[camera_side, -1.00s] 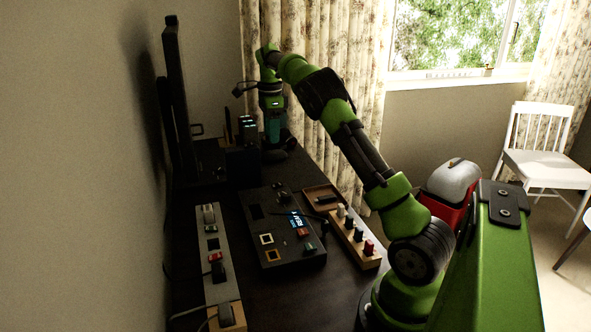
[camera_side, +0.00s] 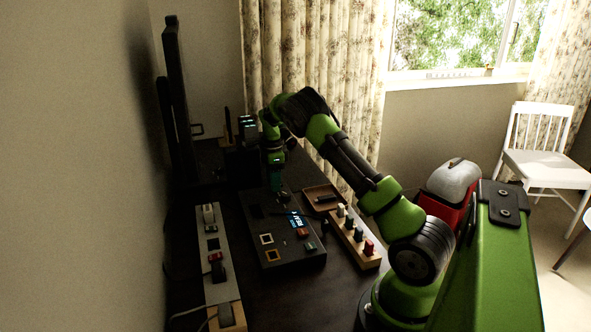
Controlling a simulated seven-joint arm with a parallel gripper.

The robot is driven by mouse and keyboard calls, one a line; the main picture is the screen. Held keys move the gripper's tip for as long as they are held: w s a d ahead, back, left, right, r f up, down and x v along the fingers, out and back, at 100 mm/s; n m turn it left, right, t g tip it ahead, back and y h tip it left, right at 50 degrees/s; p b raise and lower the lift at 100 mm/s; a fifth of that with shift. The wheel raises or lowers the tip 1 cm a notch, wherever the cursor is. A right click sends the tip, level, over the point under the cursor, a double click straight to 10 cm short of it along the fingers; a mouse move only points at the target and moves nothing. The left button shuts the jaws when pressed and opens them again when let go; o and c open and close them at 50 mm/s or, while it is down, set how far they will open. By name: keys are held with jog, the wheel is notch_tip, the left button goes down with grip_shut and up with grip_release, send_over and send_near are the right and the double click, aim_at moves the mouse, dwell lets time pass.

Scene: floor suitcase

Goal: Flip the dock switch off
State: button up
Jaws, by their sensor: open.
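A dark control box (camera_side: 283,262), which looks like the dock, lies on the black desk. It has a small lit blue display (camera_side: 297,220), a red-orange control (camera_side: 303,233), a greenish control (camera_side: 310,247) and two framed squares, one white (camera_side: 266,239) and one tan (camera_side: 273,255). I cannot tell which control is the dock switch. My gripper (camera_side: 282,194) points down over the far end of this box, beyond the display. It is open and appears empty; its fingertips are dark and small, and I cannot tell whether they touch the box.
A power strip (camera_side: 223,285) with a red switch (camera_side: 214,244) lies left of the box. A wooden rack (camera_side: 358,246) with several coloured pegs and a brown tray (camera_side: 313,192) lie to the right. A monitor (camera_side: 177,95) stands along the left wall. Dark lit devices (camera_side: 247,128) stand at the back.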

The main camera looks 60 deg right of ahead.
jog(key=shift+f, duration=0.1)
grip_shut()
jog(key=shift+s+d+t+y, duration=0.25)
jog(key=shift+d+t+y, duration=0.05)
jog(key=shift+t+y, duration=0.3)
jog(key=shift+s+d+t+y, duration=0.1)
jog(key=shift+s+t+y, duration=0.05)
jog(key=shift+t+y, duration=0.85)
grip_release()
jog(key=shift+r, duration=0.2)
jog(key=v, duration=1.7)
jog(key=shift+f, duration=0.1)
